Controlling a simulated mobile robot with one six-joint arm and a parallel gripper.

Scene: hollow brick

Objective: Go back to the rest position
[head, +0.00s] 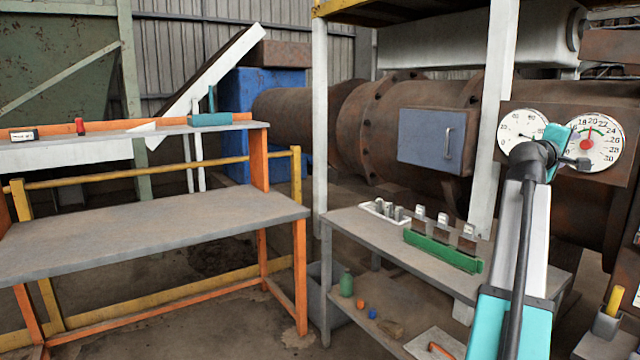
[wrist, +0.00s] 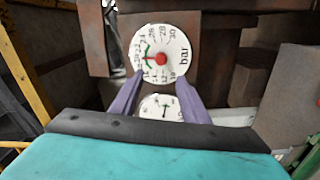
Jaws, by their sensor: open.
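My gripper (wrist: 160,88) is open in the wrist view. Its two purple-grey fingers stand apart with nothing held between them. Beyond the fingertips is a round white gauge with a red hub (wrist: 180,45), marked "bar", and a second white gauge (wrist: 152,103) shows between the fingers. In the head view my arm reaches up on the right, and its dark and teal end is in front of the two gauges, the left one (head: 517,124) and the red-hubbed right one (head: 607,152). The fingers are hard to make out there. I cannot tell the gap to the gauges.
A grey bench (head: 345,222) left of my arm bears a green holder (head: 440,252) with several small blocks. A blue-grey door with a handle (head: 425,140) is on the rusty pipe (head: 310,115). The orange-legged table (head: 150,228) at left has a bare top.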

